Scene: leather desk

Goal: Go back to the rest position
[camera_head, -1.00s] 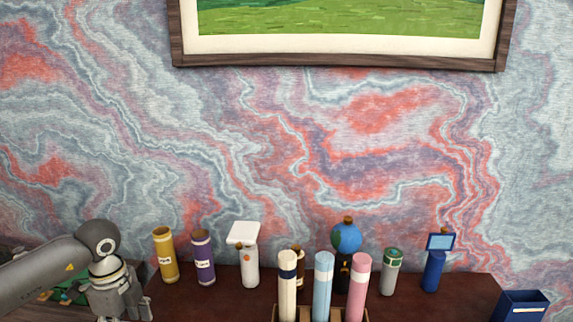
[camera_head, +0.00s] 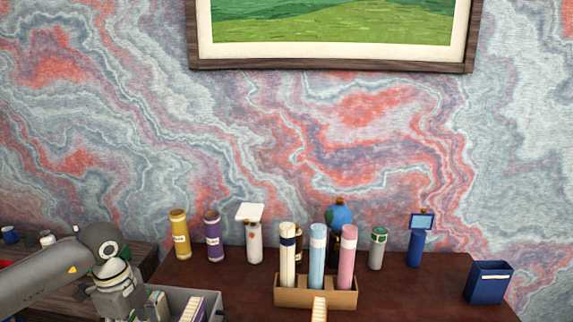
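My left arm comes in from the left edge, and my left gripper (camera_head: 132,304) is at the lower left, pointing down. Its fingertips are cut off or hidden near the bottom edge, so I cannot tell whether it is open or shut. It is in front of the left end of the dark red-brown desk (camera_head: 245,295), beside a grey tray (camera_head: 208,303). I see nothing clearly held in it. My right gripper is not in view.
A wooden box (camera_head: 318,293) holds white, blue and pink cylinders. Behind it stand a yellow bottle (camera_head: 181,238), a purple bottle (camera_head: 213,240), a white bottle (camera_head: 254,245), a grey-green bottle (camera_head: 377,250) and a blue bottle (camera_head: 416,248). A blue bin (camera_head: 488,283) is at right.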

